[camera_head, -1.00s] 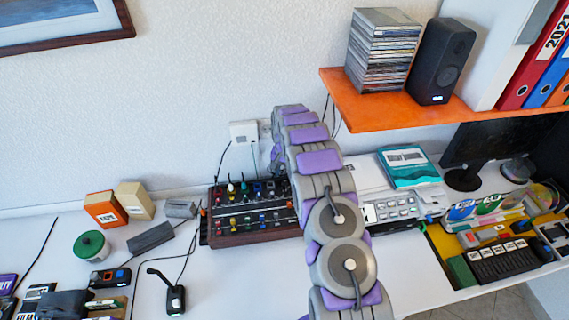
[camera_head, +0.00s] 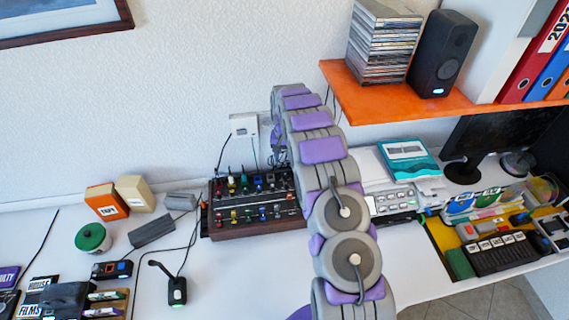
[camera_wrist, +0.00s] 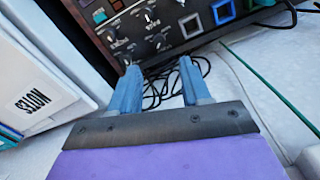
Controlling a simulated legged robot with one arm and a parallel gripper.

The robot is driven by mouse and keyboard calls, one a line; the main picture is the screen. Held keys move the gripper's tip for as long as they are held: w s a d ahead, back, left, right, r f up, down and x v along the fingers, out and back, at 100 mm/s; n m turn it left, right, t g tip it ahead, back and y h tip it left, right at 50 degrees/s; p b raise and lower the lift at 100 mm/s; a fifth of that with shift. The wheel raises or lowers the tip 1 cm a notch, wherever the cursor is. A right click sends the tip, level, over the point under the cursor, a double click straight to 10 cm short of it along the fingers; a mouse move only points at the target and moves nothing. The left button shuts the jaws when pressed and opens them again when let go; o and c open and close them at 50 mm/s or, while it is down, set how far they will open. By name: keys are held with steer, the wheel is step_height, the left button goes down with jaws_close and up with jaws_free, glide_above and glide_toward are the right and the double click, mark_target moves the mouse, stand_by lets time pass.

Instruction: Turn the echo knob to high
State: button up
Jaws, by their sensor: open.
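The dark control panel with wood sides (camera_head: 262,228) stands on the desk against the wall in the head view. It carries rows of coloured knobs. In the wrist view its face (camera_wrist: 170,42) fills the top, with several small black knobs (camera_wrist: 150,18) and square framed buttons. I cannot read which knob is echo. My gripper (camera_wrist: 159,65) is open and empty, its two blue fingers pointing at the panel's edge below the knobs. Whether the fingertips touch the panel is unclear. In the head view my gripper is hidden behind my arm.
A white box labelled NOTES (camera_wrist: 35,92) stands close left of my gripper in the wrist view. Dark cables (camera_wrist: 155,95) lie behind the fingers. An orange shelf (camera_head: 400,112) with a speaker (camera_head: 443,52) overhangs on the right. Clear desk lies in front of the panel.

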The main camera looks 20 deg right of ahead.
step_height(320, 180, up, 8)
steer(key=s+a+r+n, duration=0.1)
steer(key=s+a+r, duration=0.5)
steer(key=s+r, duration=0.4)
steer(key=shift+s+r+n+g+p, duration=0.15)
steer(key=shift+r+n+g+p, duration=0.15)
steer(key=shift+r, duration=0.3)
steer(key=shift+c, duration=0.5)
steer(key=shift+f, duration=0.1)
steer(key=shift+c, duration=0.6)
steer(key=w+d+f+n, duration=0.1)
steer(key=w+f, duration=0.1)
steer(key=w+f+p, duration=0.1)
steer(key=w, duration=0.1)
steer(key=w+d+f+n, duration=0.1)
steer(key=w+f, duration=0.1)
steer(key=shift+w+d+f+n, duration=0.1)
steer(key=shift+d+f+n, duration=0.2)
steer(key=shift+d, duration=0.05)
steer(key=shift+c, duration=0.3)
steer(key=n+p, duration=0.1)
steer(key=n, duration=0.1)
glide_above(285, 174)
step_height(285, 174, down, 6)
step_height(285, 174, down, 17)
steer(key=shift+a+f+b, duration=0.1)
steer(key=shift+f+b, duration=0.05)
steer(key=shift+b, duration=0.7)
